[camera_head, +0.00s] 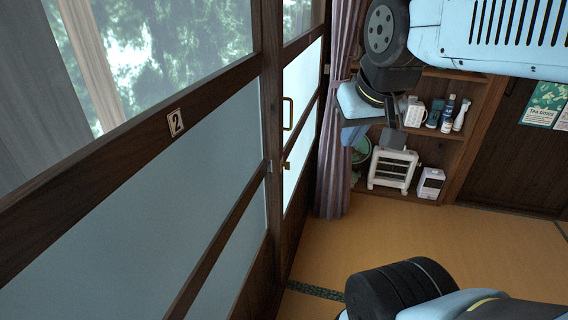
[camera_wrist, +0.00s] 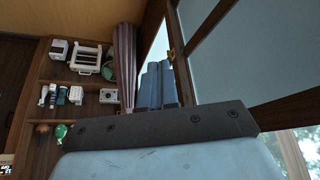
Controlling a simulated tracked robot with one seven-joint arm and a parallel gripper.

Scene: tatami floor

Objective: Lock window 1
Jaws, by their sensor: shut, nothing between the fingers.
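A sliding window panel with a number 2 plate (camera_head: 175,122) fills the left of the head view. Beyond it is another wood-framed panel (camera_head: 300,82) with a brass pull handle (camera_head: 287,113) and a small brass latch (camera_head: 286,165) on its edge. No number 1 plate shows. In the wrist view a brass fitting (camera_wrist: 171,55) sits on the frame just beyond and right of my gripper (camera_wrist: 158,68). My gripper is shut and empty, apart from the fitting. In the head view my gripper (camera_head: 392,138) hangs right of the panels, in front of the shelf.
A purple curtain (camera_head: 335,130) hangs beside the far panel. A wooden shelf (camera_head: 425,150) behind holds bottles, a white rack (camera_head: 393,169) and a white box (camera_head: 431,183). The tatami floor (camera_head: 400,235) is clear between the shelf and my base.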

